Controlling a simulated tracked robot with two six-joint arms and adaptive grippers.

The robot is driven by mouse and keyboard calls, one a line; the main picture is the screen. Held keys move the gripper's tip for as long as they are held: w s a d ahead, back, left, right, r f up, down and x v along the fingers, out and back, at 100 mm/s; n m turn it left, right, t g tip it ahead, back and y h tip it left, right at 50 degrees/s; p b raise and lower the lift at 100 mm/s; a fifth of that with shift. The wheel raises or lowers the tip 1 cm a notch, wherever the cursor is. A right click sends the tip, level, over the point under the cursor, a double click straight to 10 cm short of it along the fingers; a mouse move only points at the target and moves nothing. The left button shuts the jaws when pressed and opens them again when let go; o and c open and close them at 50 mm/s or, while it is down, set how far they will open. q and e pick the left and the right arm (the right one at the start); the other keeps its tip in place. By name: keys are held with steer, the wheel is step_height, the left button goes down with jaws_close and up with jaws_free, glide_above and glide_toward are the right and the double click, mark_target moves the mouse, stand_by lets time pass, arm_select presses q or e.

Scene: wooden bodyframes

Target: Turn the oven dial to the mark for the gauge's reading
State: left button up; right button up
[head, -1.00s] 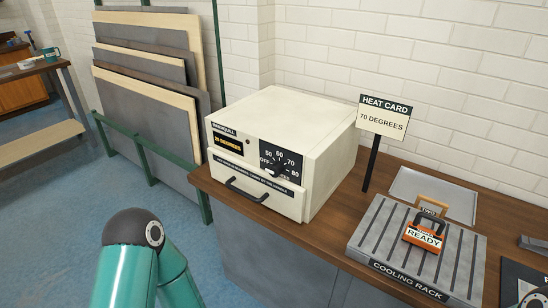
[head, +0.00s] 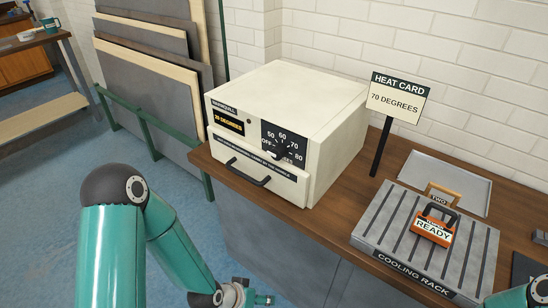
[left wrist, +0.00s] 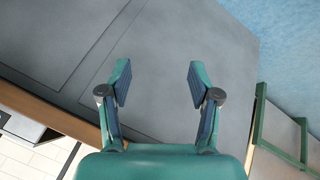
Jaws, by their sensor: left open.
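The cream oven (head: 275,95) stands on the wooden bench with a black dial panel (head: 284,140) on its front. The marks OFF, 50, 60, 70 and 80 ring the dark dial (head: 279,153); where the dial points is too small to tell. A small display (head: 227,121) on the oven front shows yellow text in degrees, perhaps 20. The heat card (head: 396,99) reads 70 DEGREES. My left gripper (head: 264,299) is low in front of the bench, below the oven and apart from it. In the left wrist view its fingers (left wrist: 158,80) are open and empty. My right gripper is not seen.
A black handle (head: 247,172) sticks out from the oven front. Right of the oven are a cooling rack (head: 390,212) bearing an orange READY block (head: 433,228), and a grey tray (head: 448,172). Panels in a green rack (head: 150,144) stand at left. Blue floor is clear before the bench.

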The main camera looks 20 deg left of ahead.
arm_select(q)
steer(key=w+a+r+m+t, duration=0.1)
steer(key=w+a+r+t, duration=0.5)
steer(key=w+r, duration=0.45)
steer(key=m+t+h+b, duration=0.1)
steer(key=m+t+h, duration=0.1)
steer(key=m+t, duration=0.3)
glide_toward(275, 156)
steer(key=shift+n+t, duration=0.4)
steer(key=p+x, duration=0.1)
steer(key=x, duration=0.2)
steer(key=p+x, duration=0.1)
steer(key=x, duration=0.2)
steer(key=p+x, duration=0.2)
steer(key=x, duration=0.2)
steer(key=shift+s+f, duration=0.1)
steer(key=shift+f, duration=0.3)
steer(key=c, duration=1.1)
steer(key=shift+c, duration=0.2)
